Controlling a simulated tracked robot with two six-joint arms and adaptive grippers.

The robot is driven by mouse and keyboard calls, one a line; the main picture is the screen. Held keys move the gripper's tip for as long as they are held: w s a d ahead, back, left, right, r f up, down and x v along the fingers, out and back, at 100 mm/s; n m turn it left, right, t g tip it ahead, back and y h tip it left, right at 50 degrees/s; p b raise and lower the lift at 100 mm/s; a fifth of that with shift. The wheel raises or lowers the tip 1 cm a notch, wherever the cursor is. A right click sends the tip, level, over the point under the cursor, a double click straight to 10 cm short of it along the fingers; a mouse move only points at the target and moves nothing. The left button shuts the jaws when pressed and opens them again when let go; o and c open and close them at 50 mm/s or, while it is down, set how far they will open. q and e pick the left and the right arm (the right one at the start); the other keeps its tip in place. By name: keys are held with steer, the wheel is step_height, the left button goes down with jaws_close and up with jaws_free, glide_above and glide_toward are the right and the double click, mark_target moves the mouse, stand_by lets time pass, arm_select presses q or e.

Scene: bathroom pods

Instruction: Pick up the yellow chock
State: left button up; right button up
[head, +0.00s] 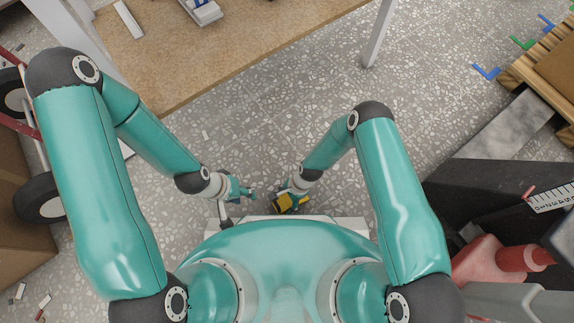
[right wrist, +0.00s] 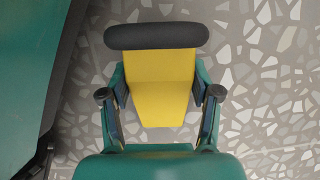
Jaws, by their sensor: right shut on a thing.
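The yellow chock (right wrist: 160,85) is a yellow wedge-shaped block with a dark rounded bar along its far edge in the right wrist view. My right gripper (right wrist: 160,105) is shut on it, with one finger against each side. In the head view the chock (head: 285,203) shows small and partly hidden at my right gripper (head: 292,198), just ahead of my body. My left gripper (head: 245,194) is to the left of it, apart from the chock. It is too small to tell whether its fingers are open or shut.
A brown board (head: 225,45) on legs is at the top. A wheeled cart with a dark tyre (head: 40,198) stands at the left. Black blocks (head: 480,190) and a red object (head: 500,258) are at the right. The speckled floor (head: 300,110) ahead is largely clear.

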steer(key=shift+w, duration=0.1)
steer(key=c, duration=0.6)
steer(key=shift+o, duration=0.2)
steer(key=shift+r, duration=0.1)
